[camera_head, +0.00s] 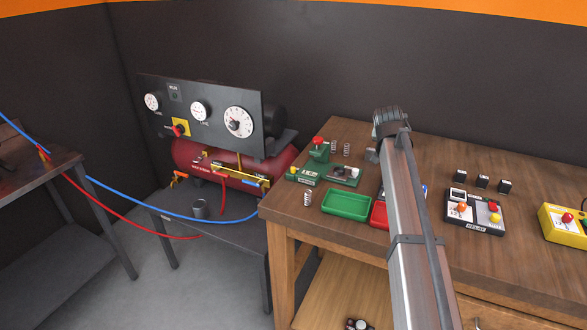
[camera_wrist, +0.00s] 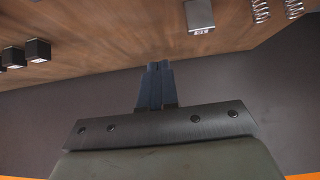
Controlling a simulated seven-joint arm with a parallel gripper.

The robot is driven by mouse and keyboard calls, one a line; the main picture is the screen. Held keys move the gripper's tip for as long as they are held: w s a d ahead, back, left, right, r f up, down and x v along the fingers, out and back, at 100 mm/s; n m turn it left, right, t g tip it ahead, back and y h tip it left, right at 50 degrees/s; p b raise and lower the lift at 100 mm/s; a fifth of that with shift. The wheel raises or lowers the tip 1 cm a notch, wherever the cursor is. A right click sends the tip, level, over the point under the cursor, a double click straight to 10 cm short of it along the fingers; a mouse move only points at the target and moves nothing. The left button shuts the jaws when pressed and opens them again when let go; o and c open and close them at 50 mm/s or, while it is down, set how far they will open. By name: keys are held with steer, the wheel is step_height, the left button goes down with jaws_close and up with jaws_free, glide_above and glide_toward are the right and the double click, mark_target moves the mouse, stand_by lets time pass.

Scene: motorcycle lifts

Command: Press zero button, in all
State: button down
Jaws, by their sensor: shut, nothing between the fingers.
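No button marked zero can be made out in either view. My gripper (camera_head: 388,113) is over the far edge of the wooden workbench (camera_head: 530,220), near the dark wall. In the wrist view its fingers (camera_wrist: 154,66) are shut together with nothing between them, apart from any button. Buttons that show are a red one on the green device (camera_head: 318,142), coloured ones on the black relay box (camera_head: 475,213) and a red one on the yellow box (camera_head: 565,222). My arm hides the middle of the bench, including most of something blue and white behind it.
A green tray (camera_head: 346,204) and a partly hidden red tray (camera_head: 380,215) lie near the bench's front edge. Springs (camera_head: 307,197), black cubes (camera_head: 483,181) and a small metal block (camera_wrist: 200,15) stand around. A red compressor with a gauge panel (camera_head: 205,112) and hoses is left.

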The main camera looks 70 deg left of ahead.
steer(key=s+a+r+n+t+h, duration=0.1)
steer(key=s+a+r+n, duration=0.15)
steer(key=s, duration=0.65)
steer(key=s+a+r+n+t+h, duration=0.1)
steer(key=s+a, duration=0.3)
steer(key=s, duration=0.4)
steer(key=r+n, duration=0.1)
steer(key=n, duration=0.1)
glide_above(293, 169)
steer(key=shift+s+a+r+g, duration=0.2)
steer(key=shift+s+g, duration=0.15)
steer(key=shift+g, duration=0.05)
steer(key=shift+f, duration=0.2)
steer(key=shift+f, duration=4.25)
steer(key=shift+f, duration=0.9)
steer(key=shift+r, duration=0.95)
steer(key=shift+r, duration=0.15)
